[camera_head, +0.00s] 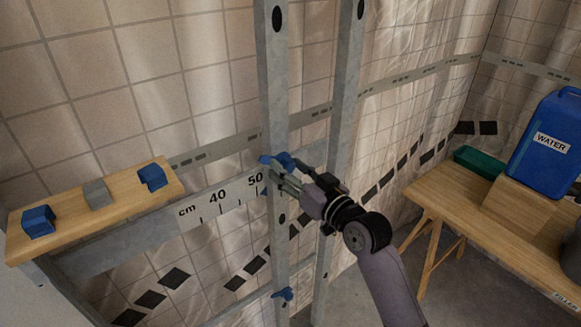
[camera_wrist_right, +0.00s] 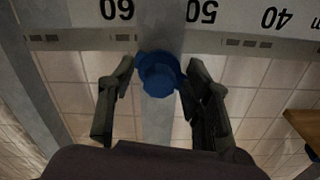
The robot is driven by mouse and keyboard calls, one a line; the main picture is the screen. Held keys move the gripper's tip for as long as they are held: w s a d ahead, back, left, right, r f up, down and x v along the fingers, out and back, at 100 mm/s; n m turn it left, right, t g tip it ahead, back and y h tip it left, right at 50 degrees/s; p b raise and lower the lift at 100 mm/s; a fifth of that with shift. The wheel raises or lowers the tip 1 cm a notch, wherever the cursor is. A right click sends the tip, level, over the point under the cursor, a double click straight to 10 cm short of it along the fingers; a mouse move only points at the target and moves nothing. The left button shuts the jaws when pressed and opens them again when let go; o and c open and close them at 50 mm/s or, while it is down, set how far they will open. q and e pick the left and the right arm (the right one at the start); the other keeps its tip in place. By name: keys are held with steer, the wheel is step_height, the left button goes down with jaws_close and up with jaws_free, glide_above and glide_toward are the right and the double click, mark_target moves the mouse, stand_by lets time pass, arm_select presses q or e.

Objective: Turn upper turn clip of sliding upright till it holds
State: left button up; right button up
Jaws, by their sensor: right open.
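The sliding upright (camera_head: 272,80) is a grey metal post standing against the horizontal scale rail (camera_head: 220,199), a little right of the 50 mark. Its upper turn clip (camera_head: 283,159) is blue and sits at the rail's height, partly hidden by my right gripper (camera_head: 277,174). A lower blue clip (camera_head: 284,294) shows further down the upright. My left gripper is out of view.
A second metal post (camera_head: 345,90) stands right of the upright. A wooden shelf (camera_head: 125,207) at left carries two blue blocks and a grey one. At right, a wooden bench (camera_head: 440,195) holds a blue water can (camera_head: 548,150) and a green tray (camera_head: 480,162).

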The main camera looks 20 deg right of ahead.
steer(key=shift+c, duration=0.5)
jaws_close()
